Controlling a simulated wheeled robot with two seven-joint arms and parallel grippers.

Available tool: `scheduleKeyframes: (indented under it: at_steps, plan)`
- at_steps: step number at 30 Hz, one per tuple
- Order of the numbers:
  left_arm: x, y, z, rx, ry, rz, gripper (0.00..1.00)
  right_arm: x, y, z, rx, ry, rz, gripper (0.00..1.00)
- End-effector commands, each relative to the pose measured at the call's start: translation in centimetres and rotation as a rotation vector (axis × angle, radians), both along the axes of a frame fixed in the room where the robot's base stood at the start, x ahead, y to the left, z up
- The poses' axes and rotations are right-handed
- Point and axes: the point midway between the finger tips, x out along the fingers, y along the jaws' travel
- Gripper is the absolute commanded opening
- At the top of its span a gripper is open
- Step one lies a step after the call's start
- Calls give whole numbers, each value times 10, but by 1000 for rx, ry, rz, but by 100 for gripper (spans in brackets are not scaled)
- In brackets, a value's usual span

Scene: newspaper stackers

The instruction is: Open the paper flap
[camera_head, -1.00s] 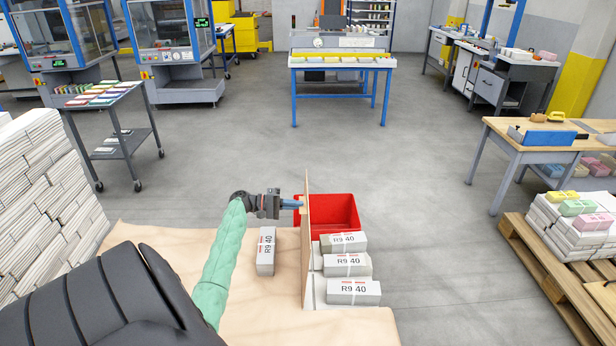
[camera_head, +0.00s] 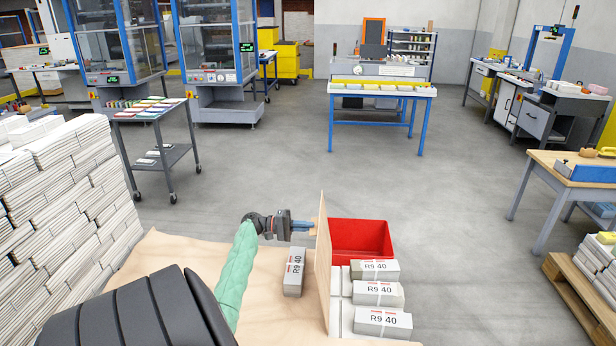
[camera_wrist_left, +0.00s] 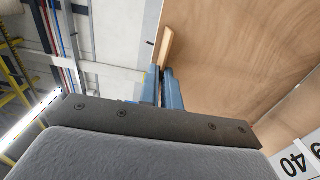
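The flap (camera_head: 322,270) is a thin, wood-coloured panel standing upright, almost edge-on, on the light brown surface (camera_head: 190,260). It fills the upper right of the left wrist view (camera_wrist_left: 240,60). A small wooden grip piece (camera_wrist_left: 167,46) sticks out from its left face. My left gripper (camera_head: 311,227) is at the panel's left side near its upper far part. Its blue fingers (camera_wrist_left: 163,75) are close together on the end of the grip piece; the exact contact is partly hidden. My right gripper is not in view.
One R9 40 bundle (camera_head: 293,273) lies left of the panel, and several more (camera_head: 380,293) lie right of it. A red bin (camera_head: 365,238) stands behind. Tall paper stacks (camera_head: 60,200) rise at the left. Open floor (camera_head: 450,220) lies beyond.

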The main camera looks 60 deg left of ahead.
Motion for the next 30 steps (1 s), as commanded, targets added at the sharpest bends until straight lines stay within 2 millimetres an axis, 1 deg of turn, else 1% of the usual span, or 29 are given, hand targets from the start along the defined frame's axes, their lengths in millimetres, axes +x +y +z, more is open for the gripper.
scheduleKeyframes:
  at_steps: [1,8,9,11,12,20,23,26,30]
  plan:
    - [-1,-2,-5,-2,7,-2,0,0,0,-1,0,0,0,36]
    - [-1,-2,-7,-2,8,-2,0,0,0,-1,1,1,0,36]
    - [-1,-2,-7,-2,8,-2,11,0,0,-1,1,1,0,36]
    - [-1,-2,-7,-3,8,-2,23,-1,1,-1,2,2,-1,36]
    - [-1,-2,-6,-3,8,-2,25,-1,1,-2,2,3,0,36]
    - [-1,-1,-4,-1,5,-1,25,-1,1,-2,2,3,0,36]
    - [-4,2,-5,-1,5,-1,25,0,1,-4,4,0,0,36]
    - [-13,10,-7,0,6,0,25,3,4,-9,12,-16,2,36]
    - [-30,24,-8,-1,5,0,25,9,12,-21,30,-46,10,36]
